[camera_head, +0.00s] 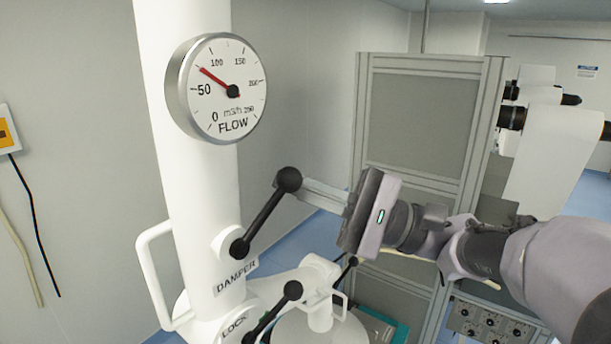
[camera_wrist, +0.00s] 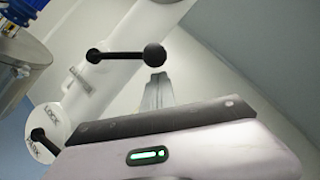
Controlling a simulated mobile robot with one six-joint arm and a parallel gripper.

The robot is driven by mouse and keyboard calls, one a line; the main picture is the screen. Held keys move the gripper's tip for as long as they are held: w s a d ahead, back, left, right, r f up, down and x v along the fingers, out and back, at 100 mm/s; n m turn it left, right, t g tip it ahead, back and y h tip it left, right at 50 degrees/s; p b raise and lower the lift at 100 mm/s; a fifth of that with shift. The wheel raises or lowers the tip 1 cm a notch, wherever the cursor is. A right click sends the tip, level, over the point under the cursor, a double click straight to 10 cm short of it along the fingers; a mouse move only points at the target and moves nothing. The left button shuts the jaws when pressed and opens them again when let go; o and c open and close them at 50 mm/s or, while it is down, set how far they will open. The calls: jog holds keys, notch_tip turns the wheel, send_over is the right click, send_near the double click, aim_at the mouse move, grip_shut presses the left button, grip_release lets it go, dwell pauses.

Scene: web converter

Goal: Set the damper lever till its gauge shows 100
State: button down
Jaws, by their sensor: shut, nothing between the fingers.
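The flow gauge (camera_head: 226,108) on the white column has a red needle pointing between 50 and 100, roughly midway. The black damper lever (camera_head: 263,215) slants up and right from its pivot above the DAMPER label (camera_head: 236,277), ending in a round knob (camera_head: 289,179). My gripper (camera_head: 304,187) is shut and empty, its fingertips right beside the knob on its right. In the wrist view the lever (camera_wrist: 122,54) lies level, with its knob (camera_wrist: 155,54) just beyond my fingertips (camera_wrist: 156,78). I cannot tell whether they touch.
A second black lever (camera_head: 270,313) with a knob, by the LOCK label (camera_head: 234,326), sits below the damper lever. A white handle (camera_head: 150,275) sticks out left of the column. A grey framed cabinet (camera_head: 425,125) stands behind my arm. Space left of the column is open.

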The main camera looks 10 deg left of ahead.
jog(key=shift+s+d+r, duration=0.15)
jog(key=shift+s+d, duration=0.15)
jog(key=shift+s, duration=0.05)
jog(key=shift+s+d+r+b, duration=0.15)
jog(key=shift+s+r+b, duration=0.2)
jog(key=shift+b, duration=0.45)
